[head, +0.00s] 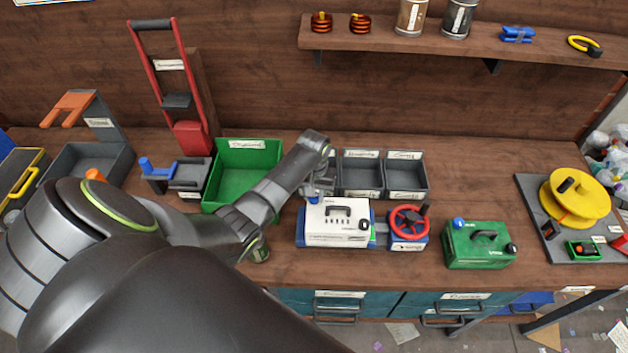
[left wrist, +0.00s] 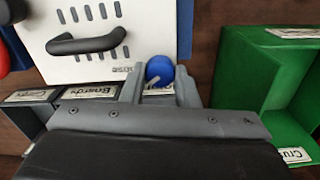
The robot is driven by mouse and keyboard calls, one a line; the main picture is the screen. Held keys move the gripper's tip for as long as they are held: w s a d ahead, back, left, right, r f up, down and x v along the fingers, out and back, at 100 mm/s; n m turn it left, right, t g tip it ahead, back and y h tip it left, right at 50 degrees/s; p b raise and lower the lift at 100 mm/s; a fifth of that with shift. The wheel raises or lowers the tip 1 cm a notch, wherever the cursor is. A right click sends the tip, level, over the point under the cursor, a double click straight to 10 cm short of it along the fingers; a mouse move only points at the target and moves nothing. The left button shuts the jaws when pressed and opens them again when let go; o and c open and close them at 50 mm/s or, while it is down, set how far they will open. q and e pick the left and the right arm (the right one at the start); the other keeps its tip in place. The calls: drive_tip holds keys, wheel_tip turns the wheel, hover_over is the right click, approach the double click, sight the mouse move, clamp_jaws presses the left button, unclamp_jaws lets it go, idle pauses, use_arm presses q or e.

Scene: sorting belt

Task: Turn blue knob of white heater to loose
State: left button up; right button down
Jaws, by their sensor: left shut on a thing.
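The white heater (head: 337,235) lies on the bench with its slotted face and black handle up, and it also shows in the left wrist view (left wrist: 90,50). Its blue knob (left wrist: 159,69) is at the heater's corner, between my left gripper's fingers. My left gripper (head: 317,194) reaches over the heater's far left corner and is shut on the blue knob. In the head view the gripper mostly hides that knob. A black knob (head: 363,225) sits at the heater's right side. My right gripper is in neither view.
A green box (head: 480,258) with a blue knob and a black knob stands to the right. A red wheel (head: 408,221) on a blue base is just beside the heater. Grey bins (head: 407,192) stand behind it, and a green bin (head: 222,190) is to the left.

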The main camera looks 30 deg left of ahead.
use_arm(q)
drive_tip(key=shift+n, duration=1.7)
drive_tip(key=o, duration=1)
